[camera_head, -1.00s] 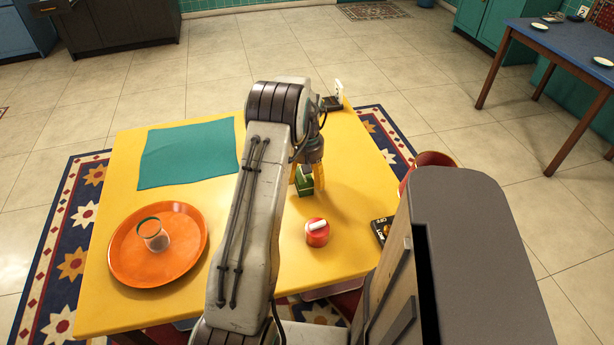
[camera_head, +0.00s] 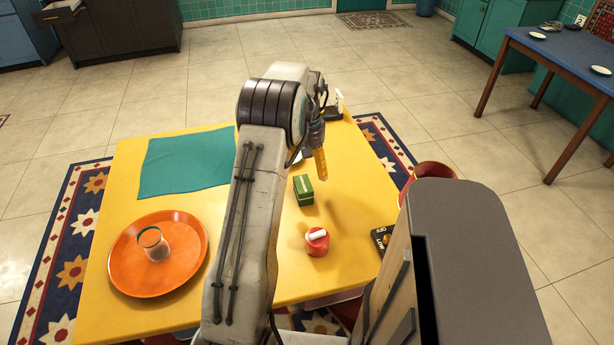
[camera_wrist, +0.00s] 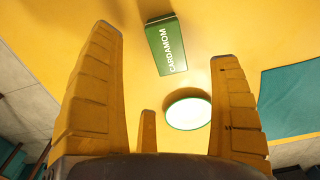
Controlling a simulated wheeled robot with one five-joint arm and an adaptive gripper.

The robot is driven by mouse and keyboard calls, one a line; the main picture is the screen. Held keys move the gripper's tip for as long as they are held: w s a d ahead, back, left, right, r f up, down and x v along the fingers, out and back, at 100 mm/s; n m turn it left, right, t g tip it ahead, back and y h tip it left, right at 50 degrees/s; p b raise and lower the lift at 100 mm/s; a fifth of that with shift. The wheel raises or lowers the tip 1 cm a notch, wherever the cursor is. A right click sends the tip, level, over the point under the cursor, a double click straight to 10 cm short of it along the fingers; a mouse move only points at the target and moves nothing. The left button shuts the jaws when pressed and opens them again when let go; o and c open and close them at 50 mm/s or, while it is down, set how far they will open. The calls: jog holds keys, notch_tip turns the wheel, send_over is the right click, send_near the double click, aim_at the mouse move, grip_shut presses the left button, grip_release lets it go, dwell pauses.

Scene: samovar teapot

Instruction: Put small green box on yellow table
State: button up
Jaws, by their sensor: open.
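The small green box (camera_head: 303,190) stands on the yellow table (camera_head: 345,180), right of my arm in the head view. In the wrist view the green box (camera_wrist: 166,45) shows white lettering reading CARDAMOM. It lies beyond my fingertips, between them in the picture and apart from them. My gripper (camera_wrist: 165,70) is open and empty. In the head view my gripper (camera_head: 320,163) is raised above the table, behind the box and to its right. Part of it is hidden by my arm.
A white round thing with a green rim (camera_wrist: 188,112) lies near the box. A red container with a white top (camera_head: 317,242) stands in front of the box. An orange plate (camera_head: 125,270) holds a glass (camera_head: 153,243). A teal cloth (camera_head: 187,162) lies at the left back.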

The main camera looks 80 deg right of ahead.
aim_at(307, 184)
jog(key=shift+r, duration=2.05)
jog(key=w+a+r+n+h, duration=0.1)
jog(key=w+a+r+n, duration=0.3)
jog(key=w+a, duration=0.75)
jog(key=w+a+r+n, duration=0.2)
jog(key=w+a+r, duration=0.5)
jog(key=w, duration=0.8)
jog(key=w+a+r+n+t, duration=0.15)
jog(key=a+n, duration=0.25)
jog(key=a, duration=1.6)
jog(key=s+a+f+n+t, duration=0.1)
jog(key=s+a, duration=0.2)
jog(key=a, duration=0.3)
jog(key=s+a+f+n+y, duration=0.1)
jog(key=s+a+f+n, duration=0.1)
jog(key=a, duration=0.4)
jog(key=shift+s+a+n+t, duration=0.3)
jog(key=shift+s+a+t, duration=0.1)
jog(key=shift+s, duration=0.5)
